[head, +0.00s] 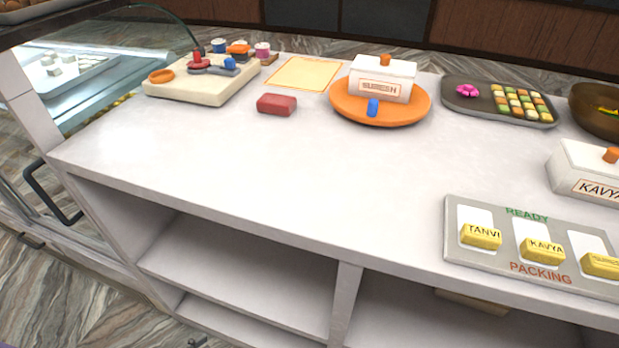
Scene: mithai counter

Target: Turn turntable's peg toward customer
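The orange round turntable (347,108) stands near the back of the white counter. Its blue peg (373,108) stands at the rim on the near side, facing my camera. A white box (396,70) with an orange knob and a label that seems to read SURESH sits on the turntable, behind the peg. Neither of my grippers is in the head view.
A red block (276,104) lies left of the turntable. A yellow sheet (303,74) and a cream board (190,93) are further left. A grey sweets tray (463,107) is at right. A packing tray (461,255) and KAVYA box (570,160) are front right. The counter's middle is clear.

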